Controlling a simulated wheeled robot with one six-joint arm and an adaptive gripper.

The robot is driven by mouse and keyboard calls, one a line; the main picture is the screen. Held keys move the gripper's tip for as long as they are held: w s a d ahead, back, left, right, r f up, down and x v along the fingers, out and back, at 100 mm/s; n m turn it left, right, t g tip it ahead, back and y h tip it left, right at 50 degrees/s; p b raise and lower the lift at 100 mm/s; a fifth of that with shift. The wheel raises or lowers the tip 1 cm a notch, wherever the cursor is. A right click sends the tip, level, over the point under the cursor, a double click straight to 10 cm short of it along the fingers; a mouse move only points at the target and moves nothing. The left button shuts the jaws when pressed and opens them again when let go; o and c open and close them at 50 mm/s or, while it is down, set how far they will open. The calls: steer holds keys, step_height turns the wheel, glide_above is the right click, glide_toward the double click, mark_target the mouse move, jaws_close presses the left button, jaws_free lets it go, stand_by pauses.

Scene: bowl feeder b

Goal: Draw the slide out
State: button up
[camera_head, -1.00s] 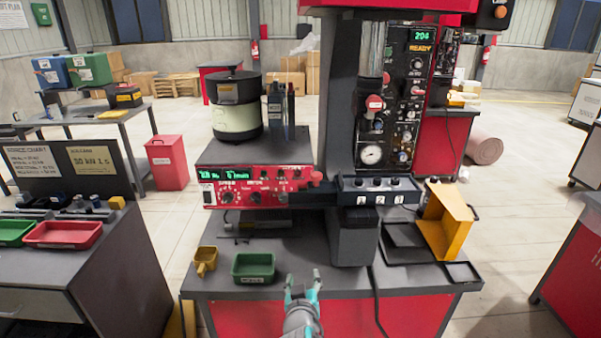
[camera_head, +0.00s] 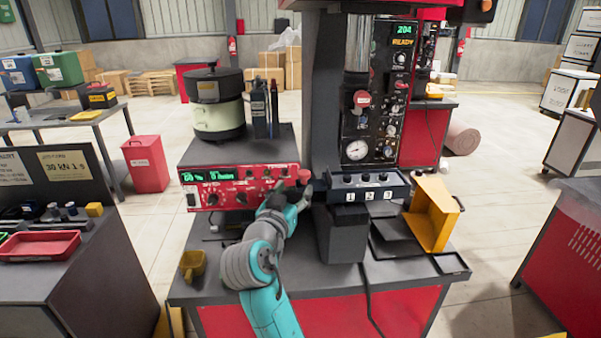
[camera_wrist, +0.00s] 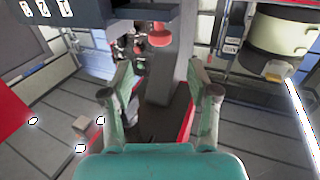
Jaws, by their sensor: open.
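The slide's red knob (camera_head: 304,174) shows between the red control box (camera_head: 240,188) and the dark block (camera_head: 365,188) with buttons marked 1, 2, 3. In the wrist view a red knob (camera_wrist: 160,36) lies ahead of the fingertips, near the middle. The slide's dark bar is mostly hidden behind my gripper. My gripper (camera_head: 293,193) is raised in front of the knob, a little below it. In the wrist view my gripper (camera_wrist: 160,78) is open and its jaws are empty. I see no contact with the knob.
A yellow scoop (camera_head: 192,265) stands on the bench (camera_head: 215,290) left of my arm. A tilted yellow chute (camera_head: 433,212) and dark trays are at the right. A cable runs down the bench front. The feeder bowl (camera_head: 217,115) stands on the control box.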

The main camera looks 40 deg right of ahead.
mark_target(302, 175)
steer(key=x, duration=0.9)
steer(key=shift+w+d, duration=0.15)
jaws_close()
